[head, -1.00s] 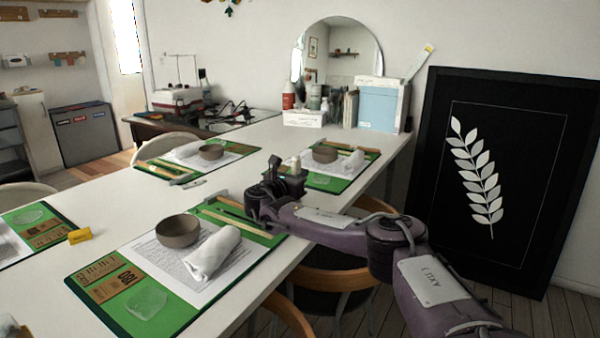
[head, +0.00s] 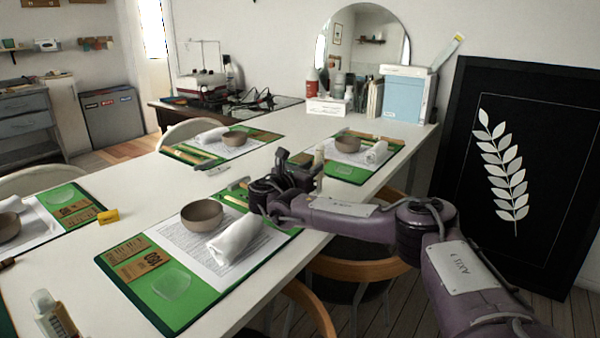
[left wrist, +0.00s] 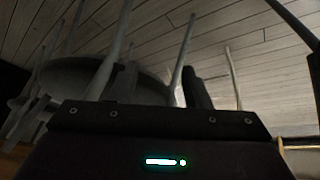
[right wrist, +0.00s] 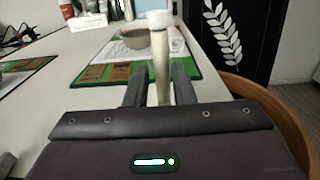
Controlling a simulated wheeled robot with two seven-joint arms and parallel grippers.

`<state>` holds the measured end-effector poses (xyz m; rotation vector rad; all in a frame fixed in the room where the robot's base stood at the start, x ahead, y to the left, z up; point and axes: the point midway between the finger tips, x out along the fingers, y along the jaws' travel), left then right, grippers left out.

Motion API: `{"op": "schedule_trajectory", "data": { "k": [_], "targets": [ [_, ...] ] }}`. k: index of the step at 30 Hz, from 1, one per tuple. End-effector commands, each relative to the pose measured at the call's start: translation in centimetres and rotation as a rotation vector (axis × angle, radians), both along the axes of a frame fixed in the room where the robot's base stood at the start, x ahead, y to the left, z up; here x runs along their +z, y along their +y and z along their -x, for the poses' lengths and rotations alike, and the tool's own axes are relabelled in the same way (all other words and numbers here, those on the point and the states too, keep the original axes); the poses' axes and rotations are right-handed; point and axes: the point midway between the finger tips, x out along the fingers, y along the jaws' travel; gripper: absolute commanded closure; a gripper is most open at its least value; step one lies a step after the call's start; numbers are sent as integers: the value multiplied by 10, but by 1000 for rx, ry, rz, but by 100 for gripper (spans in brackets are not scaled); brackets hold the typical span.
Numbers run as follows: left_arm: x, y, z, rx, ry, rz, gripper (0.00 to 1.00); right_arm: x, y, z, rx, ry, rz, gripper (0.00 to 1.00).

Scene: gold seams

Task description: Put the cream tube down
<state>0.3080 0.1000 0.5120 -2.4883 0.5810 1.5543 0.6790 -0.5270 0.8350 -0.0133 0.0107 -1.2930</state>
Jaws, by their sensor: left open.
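The cream tube (right wrist: 161,70), slim and tan with a pale cap, stands upright between the two fingers of my right gripper (right wrist: 160,80) in the right wrist view. In the head view the tube (head: 319,163) shows as a small pale upright at the tip of my right gripper (head: 306,172), above the white table (head: 240,175) between two green mats.
The near green mat (head: 185,308) carries a brown bowl (head: 202,215), a rolled white cloth (head: 236,238) and a clear piece. Wooden chairs (head: 360,268) stand at the right edge.

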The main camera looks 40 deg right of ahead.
Motion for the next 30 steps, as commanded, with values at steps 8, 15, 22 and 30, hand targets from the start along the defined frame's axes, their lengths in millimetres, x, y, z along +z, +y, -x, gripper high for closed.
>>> {"op": "schedule_trajectory", "data": {
  "k": [8, 15, 22, 30],
  "targets": [
    [1, 11, 3, 15, 48, -33, 57, 0, 47, 13, 1, 2, 1, 77],
    [0, 13, 4, 18, 60, -39, 57, 0, 57, 16, -1, 0, 1, 77],
    [0, 13, 4, 18, 60, -40, 57, 0, 57, 16, -1, 0, 0, 77],
    [0, 13, 3, 16, 58, -40, 57, 1, 56, 16, -1, 0, 0, 77]
  ]
}}
